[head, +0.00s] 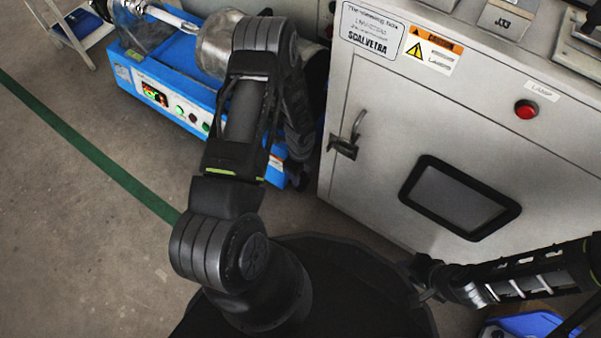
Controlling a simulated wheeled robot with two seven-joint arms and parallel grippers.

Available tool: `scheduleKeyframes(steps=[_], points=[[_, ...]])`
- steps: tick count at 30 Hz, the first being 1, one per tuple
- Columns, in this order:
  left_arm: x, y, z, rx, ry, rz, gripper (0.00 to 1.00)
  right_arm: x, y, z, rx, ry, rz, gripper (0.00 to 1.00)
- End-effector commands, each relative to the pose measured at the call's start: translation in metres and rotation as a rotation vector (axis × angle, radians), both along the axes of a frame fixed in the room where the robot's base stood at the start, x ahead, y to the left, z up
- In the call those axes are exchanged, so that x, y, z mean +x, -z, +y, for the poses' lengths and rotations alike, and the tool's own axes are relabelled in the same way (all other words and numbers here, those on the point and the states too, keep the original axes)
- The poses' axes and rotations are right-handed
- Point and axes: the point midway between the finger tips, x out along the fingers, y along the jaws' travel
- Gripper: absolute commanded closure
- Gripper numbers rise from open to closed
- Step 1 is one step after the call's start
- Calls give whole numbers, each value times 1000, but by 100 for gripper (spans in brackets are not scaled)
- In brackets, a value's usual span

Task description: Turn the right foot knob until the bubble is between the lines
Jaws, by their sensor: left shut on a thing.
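A blue machine (175,105) stands on the floor at the upper left, with a small lit display (154,95) and buttons on its front. My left arm bends over its right part. My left gripper (298,178) is low at the machine's right front corner, dark and partly hidden behind my own arm. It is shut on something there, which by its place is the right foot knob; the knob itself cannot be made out. I cannot make out the bubble or its lines. My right gripper (428,285) is at the lower right, away from the machine; its jaws are unclear.
A large grey cabinet (375,195) with a latch, a dark window (459,197) and a red button (526,109) stands close to the right of the blue machine. A green line (100,155) crosses the open concrete floor at the left. A blue object (525,325) shows at the lower right.

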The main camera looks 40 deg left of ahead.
Motion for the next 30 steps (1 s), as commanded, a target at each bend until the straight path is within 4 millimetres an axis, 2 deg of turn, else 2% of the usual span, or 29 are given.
scheduleKeyframes(steps=[4,5,12,23,30], points=[[0,0,0,0,2,0,100,0,0,0,0,0,0,64],[0,0,0,0,2,0,61,0,0,0,0,0,0,64],[0,0,0,0,2,0,42,0,0,0,0,0,0,64],[0,-5,0,0,2,0,41,0,-3,0,0,0,0,64],[1,-40,0,0,2,-1,41,-3,-20,1,-3,-2,2,64]])
